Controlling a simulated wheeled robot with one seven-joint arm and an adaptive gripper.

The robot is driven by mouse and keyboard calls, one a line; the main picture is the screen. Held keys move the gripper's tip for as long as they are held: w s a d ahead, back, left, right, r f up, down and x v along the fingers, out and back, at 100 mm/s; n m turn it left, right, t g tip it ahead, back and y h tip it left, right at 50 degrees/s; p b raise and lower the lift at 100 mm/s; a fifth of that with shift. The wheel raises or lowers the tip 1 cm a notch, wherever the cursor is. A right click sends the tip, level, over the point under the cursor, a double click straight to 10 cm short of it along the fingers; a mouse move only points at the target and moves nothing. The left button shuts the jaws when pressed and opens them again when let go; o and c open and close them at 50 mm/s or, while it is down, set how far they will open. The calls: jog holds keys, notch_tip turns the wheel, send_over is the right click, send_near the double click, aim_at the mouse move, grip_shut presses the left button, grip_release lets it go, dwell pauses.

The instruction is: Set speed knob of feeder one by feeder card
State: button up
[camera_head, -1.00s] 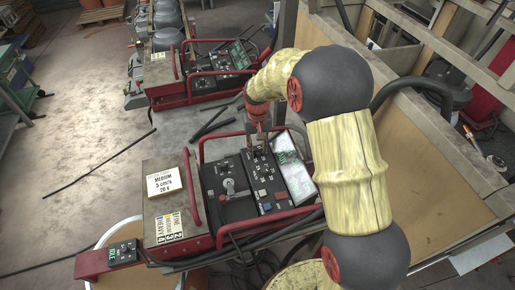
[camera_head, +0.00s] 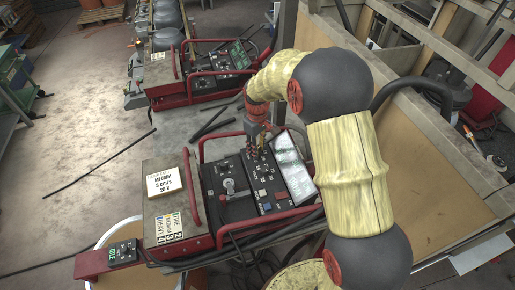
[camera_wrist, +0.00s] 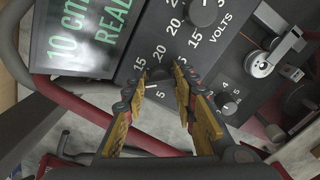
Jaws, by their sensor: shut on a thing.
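My gripper (camera_head: 260,155) is down at the far end of the near feeder's control panel (camera_head: 236,206). In the wrist view, my gripper (camera_wrist: 160,86) has its yellow-padded fingers on both sides of a dark knob (camera_wrist: 158,75), shut on it. Scale numbers 5, 15 and 20 show around this knob, which the fingers partly hide. The display (camera_wrist: 88,32) beside it reads 10 cm, with the rest cut off, and READY or similar. A VOLTS knob (camera_wrist: 205,12) sits above it.
Red guard rails (camera_head: 197,195) border the panel. A smaller knob (camera_wrist: 228,102) and a roller (camera_wrist: 262,65) lie to the right in the wrist view. A second feeder (camera_head: 215,65) stands behind. A wooden wall (camera_head: 440,160) is at right. Cables lie in front.

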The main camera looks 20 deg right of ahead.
jog(key=n, duration=0.4)
jog(key=shift+n, duration=0.3)
jog(key=n, duration=0.3)
jog(key=shift+n, duration=0.4)
jog(key=n, duration=0.4)
jog(key=shift+n, duration=1.8)
jog(key=o, duration=1)
jog(key=shift+r, duration=0.1)
